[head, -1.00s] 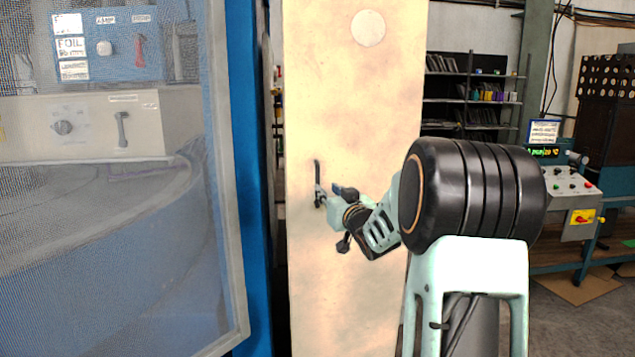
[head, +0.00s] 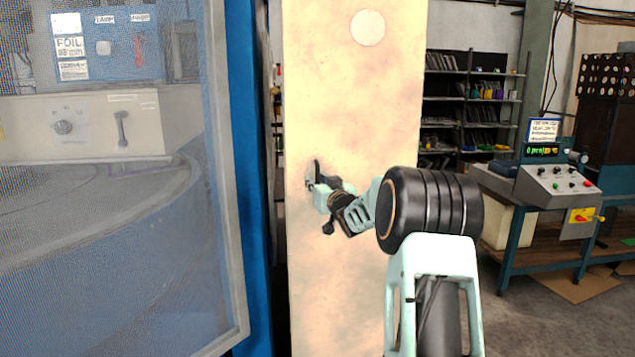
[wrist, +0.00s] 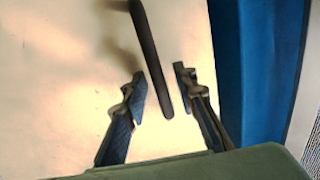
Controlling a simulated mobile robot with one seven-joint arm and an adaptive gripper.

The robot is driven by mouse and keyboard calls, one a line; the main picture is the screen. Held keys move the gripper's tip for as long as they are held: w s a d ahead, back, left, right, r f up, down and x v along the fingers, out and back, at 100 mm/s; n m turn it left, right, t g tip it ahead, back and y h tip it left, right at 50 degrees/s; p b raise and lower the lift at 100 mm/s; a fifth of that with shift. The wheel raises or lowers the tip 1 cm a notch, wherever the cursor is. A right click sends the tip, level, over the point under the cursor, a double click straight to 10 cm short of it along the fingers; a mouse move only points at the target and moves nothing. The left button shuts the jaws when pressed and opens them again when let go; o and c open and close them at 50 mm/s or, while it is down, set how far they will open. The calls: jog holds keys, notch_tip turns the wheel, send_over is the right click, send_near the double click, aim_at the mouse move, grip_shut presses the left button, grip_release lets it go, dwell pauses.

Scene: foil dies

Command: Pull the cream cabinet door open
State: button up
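The cream cabinet door (head: 355,110) stands upright in the middle of the head view, with a pale round disc near its top. It looks closed, though I cannot be sure. Its dark bar handle (head: 317,168) is near the door's left edge and also shows in the wrist view (wrist: 149,55). My gripper (head: 315,184) is at the handle's lower part. In the wrist view my gripper (wrist: 162,83) is open, with one finger on each side of the bar's end and gaps on both sides. Neither finger visibly touches the bar.
A blue post (head: 248,180) and a mesh-panelled machine enclosure (head: 110,240) stand close on the left. Shelves (head: 470,115) and a control console on a bench (head: 555,185) are at the right. Some floor shows at the lower right.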

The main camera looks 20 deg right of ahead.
jog(key=shift+c, duration=0.6)
grip_shut()
jog(key=shift+s, duration=0.2)
